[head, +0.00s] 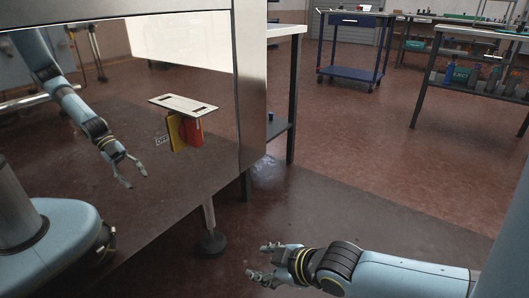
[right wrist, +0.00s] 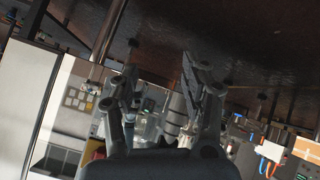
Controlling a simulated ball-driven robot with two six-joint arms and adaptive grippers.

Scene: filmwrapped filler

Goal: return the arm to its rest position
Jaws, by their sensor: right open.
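My right gripper (head: 262,262) comes in from the right at the bottom of the head view. Its fingers are spread and hold nothing. In the right wrist view, both fingers of the right gripper (right wrist: 160,95) stand apart with only distant background between them. The arm is stretched out to the left over open floor, apart from the glossy panel. My left gripper is not directly in view; the arm at the left appears to be my own reflection in the panel.
A glossy machine panel (head: 215,150) fills the left. It carries a pale plate (head: 183,104), a red and yellow part (head: 193,131) and an "OFF" label (head: 162,140). A blue cart (head: 352,45) and workbench (head: 470,75) stand far back. The floor (head: 350,190) between is clear.

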